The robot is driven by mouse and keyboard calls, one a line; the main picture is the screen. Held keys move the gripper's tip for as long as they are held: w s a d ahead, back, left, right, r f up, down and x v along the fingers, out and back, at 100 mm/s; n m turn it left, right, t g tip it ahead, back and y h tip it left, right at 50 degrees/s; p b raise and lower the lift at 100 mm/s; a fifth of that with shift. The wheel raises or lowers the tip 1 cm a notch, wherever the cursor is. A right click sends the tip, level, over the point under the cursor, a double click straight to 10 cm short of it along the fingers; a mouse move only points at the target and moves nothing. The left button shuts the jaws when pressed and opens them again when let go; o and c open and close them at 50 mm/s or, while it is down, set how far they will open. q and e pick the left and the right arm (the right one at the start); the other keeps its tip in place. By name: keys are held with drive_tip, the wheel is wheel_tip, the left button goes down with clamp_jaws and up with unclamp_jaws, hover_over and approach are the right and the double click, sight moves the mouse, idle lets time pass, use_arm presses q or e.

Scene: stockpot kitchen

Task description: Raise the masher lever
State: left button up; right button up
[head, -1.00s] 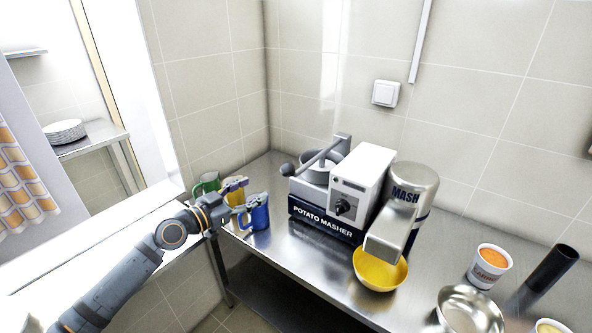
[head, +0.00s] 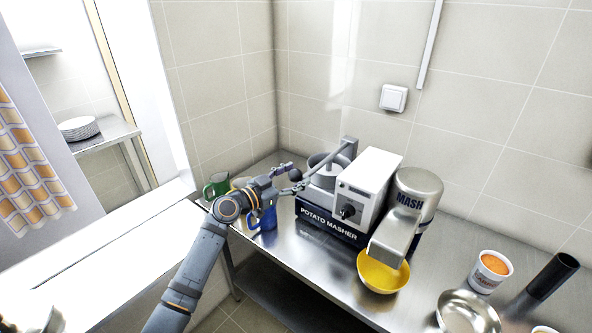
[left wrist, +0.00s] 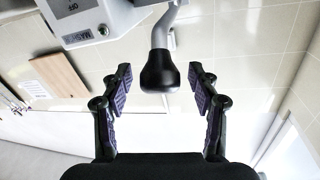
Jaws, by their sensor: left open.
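The potato masher (head: 335,222) stands on the steel counter, a white and dark-blue machine with a grey cylinder. Its lever (head: 327,164) slopes down to the left from a grey bracket behind the hopper. The lever's black knob (left wrist: 160,72) shows in the left wrist view between the two fingers, apart from both. My left gripper (left wrist: 158,88) is open around the knob. In the head view the left gripper (head: 287,178) is at the lever's low end, above the mugs. My right gripper is not in view.
A blue mug (head: 263,217), a green mug (head: 216,186) and a yellow mug stand close under my left gripper. A yellow bowl (head: 383,272) sits below the masher's spout. A carrot tub (head: 489,271) and a metal bowl (head: 468,312) stand at right.

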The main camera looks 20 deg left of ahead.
use_arm(q)
drive_tip(key=shift+w+d, duration=0.25)
drive_tip(key=shift+w, duration=0.1)
clamp_jaws()
